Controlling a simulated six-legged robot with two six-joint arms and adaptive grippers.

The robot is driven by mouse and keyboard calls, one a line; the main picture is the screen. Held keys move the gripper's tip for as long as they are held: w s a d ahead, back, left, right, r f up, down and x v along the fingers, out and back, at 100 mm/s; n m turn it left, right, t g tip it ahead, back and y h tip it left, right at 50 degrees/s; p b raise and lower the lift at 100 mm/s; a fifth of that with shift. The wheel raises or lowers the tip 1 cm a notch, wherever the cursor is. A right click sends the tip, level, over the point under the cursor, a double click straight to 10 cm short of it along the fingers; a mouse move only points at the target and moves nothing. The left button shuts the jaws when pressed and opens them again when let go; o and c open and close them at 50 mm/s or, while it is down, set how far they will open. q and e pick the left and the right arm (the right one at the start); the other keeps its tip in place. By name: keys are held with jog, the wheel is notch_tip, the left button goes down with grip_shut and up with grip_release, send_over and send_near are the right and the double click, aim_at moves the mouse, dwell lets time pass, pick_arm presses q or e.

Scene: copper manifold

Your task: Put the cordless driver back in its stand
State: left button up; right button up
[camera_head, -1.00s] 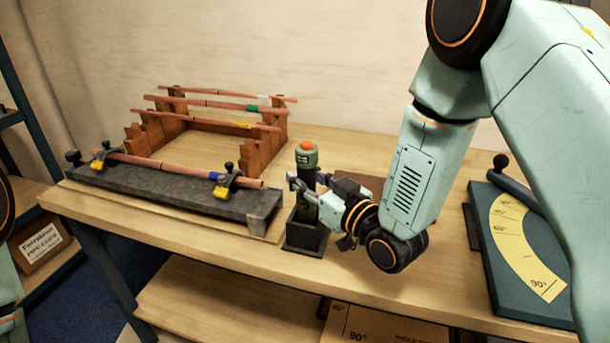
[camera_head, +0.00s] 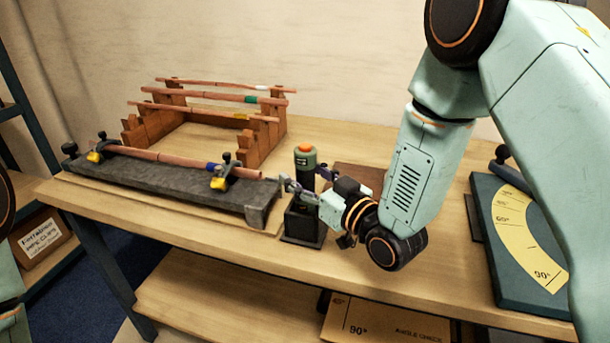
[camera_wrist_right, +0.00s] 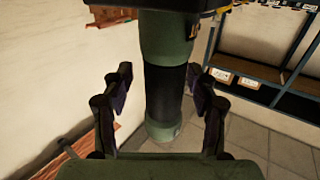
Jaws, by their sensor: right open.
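The cordless driver (camera_head: 305,158) is a green and black upright cylinder with an orange top. Its lower end is in the square black stand (camera_head: 303,228) near the table's front edge. My right gripper (camera_head: 303,188) is open, with its fingers on either side of the driver's body. In the right wrist view the driver (camera_wrist_right: 164,90) passes between the two spread fingers (camera_wrist_right: 160,108), with gaps visible on both sides. How deep the driver sits in the stand is hidden. My left gripper is out of view; only bits of my left arm show at the left edge.
A grey clamp bar (camera_head: 165,185) holding a copper pipe lies left of the stand, its end close by. Behind it is a wooden rack (camera_head: 262,140) with several pipes. A teal angle board (camera_head: 500,265) is at right. The table front (camera_head: 380,285) is clear.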

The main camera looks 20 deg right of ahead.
jog(key=shift+a, duration=0.1)
jog(key=shift+s, duration=0.15)
jog(key=v, duration=1.2)
dwell(0.6)
